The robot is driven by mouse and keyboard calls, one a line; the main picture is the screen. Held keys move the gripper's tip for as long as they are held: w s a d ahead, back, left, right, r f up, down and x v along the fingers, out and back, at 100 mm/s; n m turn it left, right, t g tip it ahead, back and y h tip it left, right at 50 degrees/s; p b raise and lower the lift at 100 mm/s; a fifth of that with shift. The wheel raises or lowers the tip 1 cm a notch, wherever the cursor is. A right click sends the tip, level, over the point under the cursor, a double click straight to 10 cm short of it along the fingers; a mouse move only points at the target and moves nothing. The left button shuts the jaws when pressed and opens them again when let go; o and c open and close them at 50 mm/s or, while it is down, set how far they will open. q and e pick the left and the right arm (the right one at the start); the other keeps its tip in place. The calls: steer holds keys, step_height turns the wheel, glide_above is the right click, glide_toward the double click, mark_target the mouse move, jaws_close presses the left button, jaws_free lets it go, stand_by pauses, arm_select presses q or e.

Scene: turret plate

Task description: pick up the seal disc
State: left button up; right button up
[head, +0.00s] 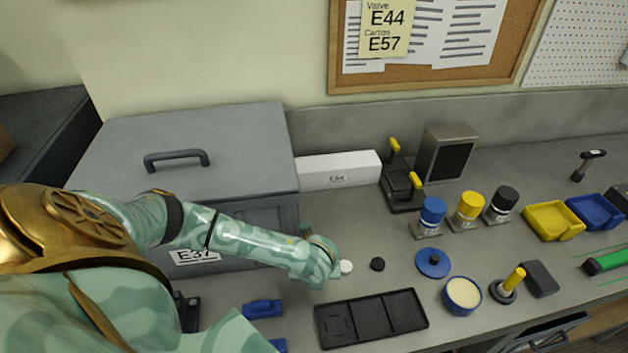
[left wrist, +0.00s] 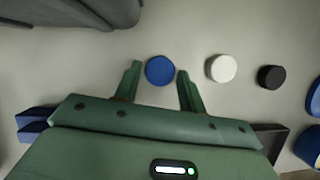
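Three small discs lie in a row on the bench in the left wrist view: a blue disc (left wrist: 160,70), a white disc (left wrist: 222,68) and a black disc (left wrist: 271,77). I cannot tell by a label which one is the seal disc. My left gripper (left wrist: 159,72) is open, with the blue disc between its fingertips and no clear contact. In the head view the left gripper (head: 322,268) hides the blue disc; the white disc (head: 346,266) and black disc (head: 377,264) show just right of it. My right gripper is in neither view.
A black compartment tray (head: 372,318) lies in front of the discs. A grey lidded box (head: 190,150) stands behind my left arm. A blue lid (head: 433,262), a blue round pot (head: 462,294) and a yellow-handled stamp (head: 510,284) stand to the right. Blue pieces (head: 263,308) lie front left.

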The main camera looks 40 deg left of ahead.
arm_select(q)
steer(key=c, duration=0.5)
